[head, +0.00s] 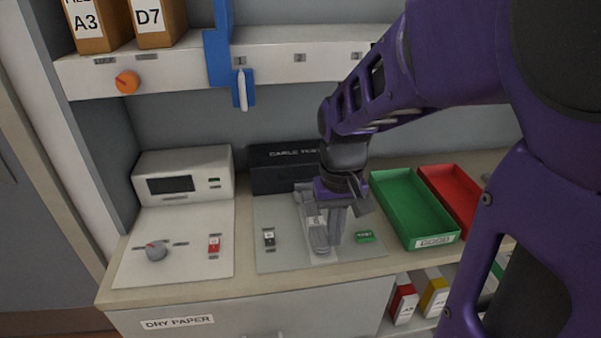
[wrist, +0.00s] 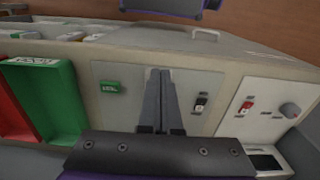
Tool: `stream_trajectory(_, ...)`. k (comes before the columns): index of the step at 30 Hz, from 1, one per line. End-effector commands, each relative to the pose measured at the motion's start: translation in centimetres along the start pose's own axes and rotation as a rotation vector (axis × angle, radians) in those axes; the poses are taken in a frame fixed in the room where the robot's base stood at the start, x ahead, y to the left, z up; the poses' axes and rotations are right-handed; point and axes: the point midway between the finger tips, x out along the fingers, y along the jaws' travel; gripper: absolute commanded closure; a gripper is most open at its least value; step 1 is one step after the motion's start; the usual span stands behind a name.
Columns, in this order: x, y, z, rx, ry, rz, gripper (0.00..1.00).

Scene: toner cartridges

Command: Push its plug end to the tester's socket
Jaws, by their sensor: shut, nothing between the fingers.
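The tester is a dark box (head: 283,168) at the back of the worktop, with partly covered lettering that looks like "CABLE TEST". It stands behind a pale grey panel (head: 285,255). A grey piece (head: 319,238) lies on a light strip on that panel, just left of my fingers; I cannot tell if it is the plug end. The socket cannot be made out, as my gripper and arm cover that area. My gripper (head: 336,238) points down over the panel with its fingers together and empty. In the wrist view the closed fingers (wrist: 160,75) reach over the same panel.
A green button (head: 365,237) sits right of my fingers and a black switch (head: 269,238) left. Green (head: 437,241) and red (head: 458,205) trays stand to the right. A white meter (head: 185,174) and a panel with a knob (head: 156,251) are left. A shelf (head: 280,58) hangs above.

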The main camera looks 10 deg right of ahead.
Motion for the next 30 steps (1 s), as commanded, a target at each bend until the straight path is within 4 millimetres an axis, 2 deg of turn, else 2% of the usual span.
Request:
stream_trajectory(20, 10.2, 0.1, 0.1, -0.002, -0.002, 0.001, 1.0)
stream_trajectory(24, 9.8, 0.1, -2.0, -0.001, -0.003, 0.001, 1.0)
stream_trajectory(30, 9.7, 0.1, -3.6, -0.001, -0.003, 0.001, 1.0)
